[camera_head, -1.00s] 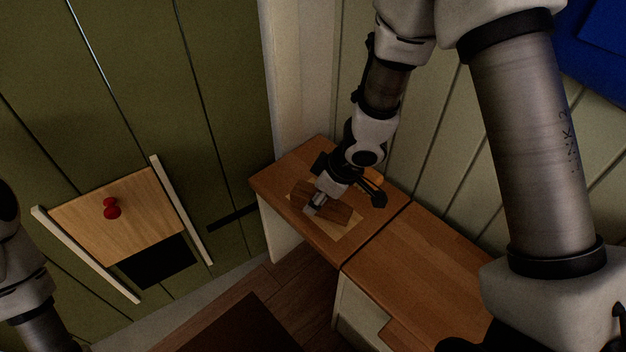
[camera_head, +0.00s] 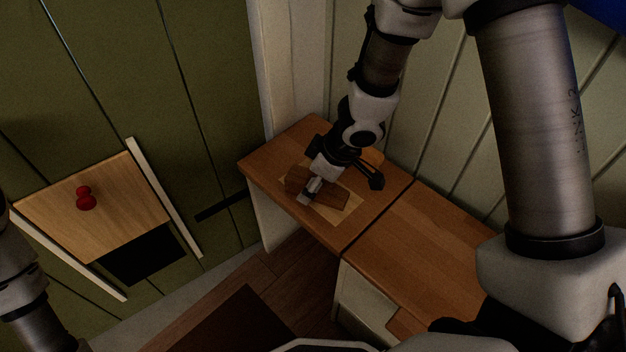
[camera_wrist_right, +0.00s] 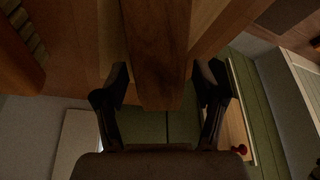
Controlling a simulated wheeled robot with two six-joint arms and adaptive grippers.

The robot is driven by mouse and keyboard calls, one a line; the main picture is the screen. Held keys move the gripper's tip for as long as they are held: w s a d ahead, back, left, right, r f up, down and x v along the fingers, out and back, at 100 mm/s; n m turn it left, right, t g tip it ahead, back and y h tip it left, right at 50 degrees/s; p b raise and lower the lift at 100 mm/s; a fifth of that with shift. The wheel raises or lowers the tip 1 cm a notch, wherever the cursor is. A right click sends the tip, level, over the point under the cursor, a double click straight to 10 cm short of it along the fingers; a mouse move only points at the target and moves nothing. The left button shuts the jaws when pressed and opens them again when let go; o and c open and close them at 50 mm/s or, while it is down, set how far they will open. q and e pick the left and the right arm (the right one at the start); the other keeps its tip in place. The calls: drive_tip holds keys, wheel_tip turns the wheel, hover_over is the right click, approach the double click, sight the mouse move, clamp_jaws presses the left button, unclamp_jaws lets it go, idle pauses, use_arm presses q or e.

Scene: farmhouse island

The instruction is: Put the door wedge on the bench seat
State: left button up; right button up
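The door wedge (camera_head: 327,194) is a dark brown wooden block. In the head view it lies on a pale rectangle (camera_head: 347,213) on the wooden bench seat (camera_head: 283,150). My right gripper (camera_head: 340,185) reaches down over the wedge and hides part of it. In the right wrist view the wedge (camera_wrist_right: 157,55) lies between the two fingers of my right gripper (camera_wrist_right: 160,78). The fingers are spread, one on each side, with narrow gaps that look clear of the wood. My left arm shows at the left edge, but its gripper is out of view.
A second wooden top (camera_head: 420,250) joins the bench seat on the right. Panelled walls stand close behind and to the right. At left, a tilted wooden panel with a red knob (camera_head: 86,198) sits between white rails on a green door. A dark mat (camera_head: 240,325) lies on the floor.

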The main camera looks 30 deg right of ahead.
sight(324, 186)
drive_tip(key=shift+r, duration=0.3)
drive_tip(key=p+v, duration=0.4)
drive_tip(key=v, duration=0.2)
drive_tip(key=shift+r+p, duration=0.25)
drive_tip(key=shift+p, duration=0.15)
drive_tip(key=shift+s+d+r, duration=0.25)
drive_tip(key=shift+r, duration=0.15)
drive_tip(key=shift+f, duration=0.1)
